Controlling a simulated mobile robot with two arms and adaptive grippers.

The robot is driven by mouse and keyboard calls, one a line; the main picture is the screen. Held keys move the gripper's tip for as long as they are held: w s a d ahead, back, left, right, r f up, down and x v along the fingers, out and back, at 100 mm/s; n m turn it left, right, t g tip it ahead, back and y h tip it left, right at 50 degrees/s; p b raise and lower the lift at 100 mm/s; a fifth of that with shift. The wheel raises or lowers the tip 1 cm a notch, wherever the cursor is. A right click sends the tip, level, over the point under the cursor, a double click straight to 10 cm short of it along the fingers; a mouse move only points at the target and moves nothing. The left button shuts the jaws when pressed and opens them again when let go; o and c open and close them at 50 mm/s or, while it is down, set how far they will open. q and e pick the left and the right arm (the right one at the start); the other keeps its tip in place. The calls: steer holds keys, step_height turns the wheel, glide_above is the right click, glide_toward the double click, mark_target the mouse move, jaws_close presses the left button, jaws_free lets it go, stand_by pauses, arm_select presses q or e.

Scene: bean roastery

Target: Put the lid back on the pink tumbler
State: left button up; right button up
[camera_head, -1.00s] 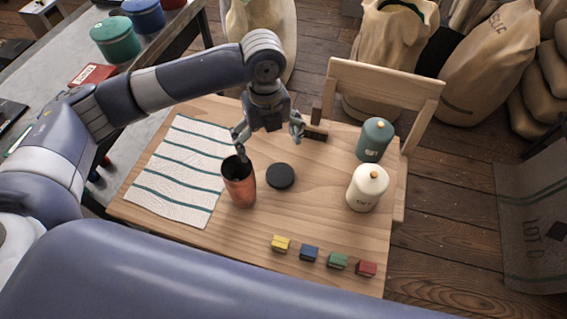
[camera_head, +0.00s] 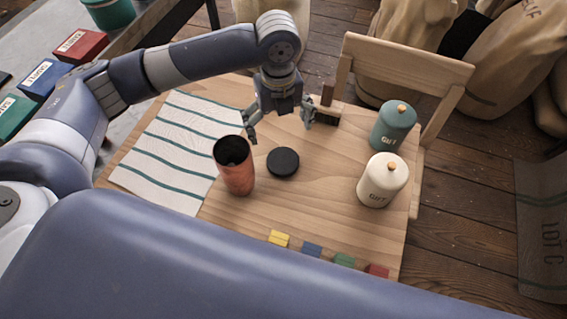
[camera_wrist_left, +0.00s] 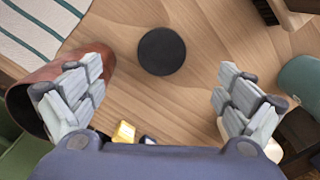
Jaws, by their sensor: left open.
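The pink tumbler (camera_head: 236,172), copper-pink with a dark open mouth, stands upright without a lid on the wooden table. A round black lid (camera_head: 283,162) lies flat on the table just right of it. My left gripper (camera_head: 280,130) is open and empty above the table, behind the lid in the head view. In the left wrist view the lid (camera_wrist_left: 161,51) lies beyond and between the spread fingers. The tumbler (camera_wrist_left: 40,88) is there partly hidden behind the left finger. My right gripper is not in view.
A striped cloth (camera_head: 178,150) lies left of the tumbler. A teal canister (camera_head: 392,128) and a cream canister (camera_head: 382,182) stand at the right. Several small coloured blocks (camera_head: 312,249) line the front. A brush (camera_head: 328,108) lies near the chair (camera_head: 405,65). Bare wood surrounds the lid.

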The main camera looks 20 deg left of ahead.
arm_select(q)
steer(key=shift+f, duration=0.6)
glide_above(282, 158)
steer(key=f, duration=0.5)
steer(key=shift+w+a+f, duration=0.15)
steer(key=shift+a+f, duration=0.15)
steer(key=f, duration=0.4)
steer(key=shift+s+d+f, duration=0.1)
steer(key=shift+s+d, duration=0.1)
steer(key=shift+d, duration=0.15)
steer(key=shift+f, duration=0.5)
steer(key=c, duration=1)
